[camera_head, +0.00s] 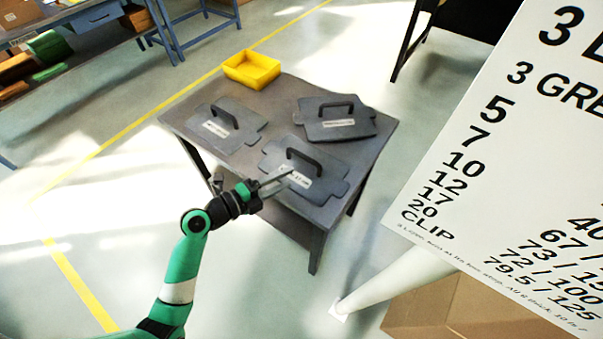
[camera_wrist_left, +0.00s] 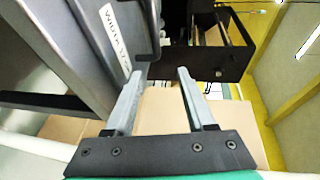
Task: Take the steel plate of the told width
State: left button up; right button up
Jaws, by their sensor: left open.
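Three dark grey steel plates, each with a black arched handle and a white label, lie on a small grey table (camera_head: 180,118) in the head view: a left plate (camera_head: 245,118), a back right plate (camera_head: 362,126) and a front plate (camera_head: 325,190). The label print is too small to read there. My left gripper (camera_head: 286,179) is open and empty, its fingers at the front plate's near left side, by its handle and label. In the left wrist view the open fingers (camera_wrist_left: 163,75) have a grey labelled surface (camera_wrist_left: 85,50) close on their left. My right gripper is out of view.
A yellow bin (camera_head: 251,69) stands at the table's back left corner. A large white sign (camera_head: 500,150) with printed numbers fills the right side. A cardboard box (camera_head: 440,312) lies below it. A shelf bench (camera_head: 70,40) is at the upper left; floor left of the table is clear.

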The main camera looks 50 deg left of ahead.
aim_at(304, 158)
pick_arm(q)
jog(key=a, duration=0.2)
jog(key=s+a, duration=0.1)
jog(key=shift+a+f+n+y, duration=0.25)
jog(key=shift+f+n+y, duration=0.05)
jog(key=shift+y, duration=0.1)
jog(key=b+x, duration=0.1)
jog(key=x, duration=0.5)
jog(key=shift+w+d, duration=0.15)
jog(key=shift+w, duration=0.25)
jog(key=shift+w+d+f, duration=0.1)
jog(key=shift+w+f, duration=0.05)
jog(key=shift+w, duration=0.1)
jog(key=b+x, duration=0.1)
jog(key=x, duration=0.3)
jog(key=shift+w, duration=0.35)
jog(key=shift+s, duration=0.1)
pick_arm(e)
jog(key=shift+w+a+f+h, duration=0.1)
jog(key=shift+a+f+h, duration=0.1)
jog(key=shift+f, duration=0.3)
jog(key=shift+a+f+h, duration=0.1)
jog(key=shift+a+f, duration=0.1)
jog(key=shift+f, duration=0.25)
pick_arm(q)
grip_shut()
jog(key=shift+r, duration=0.25)
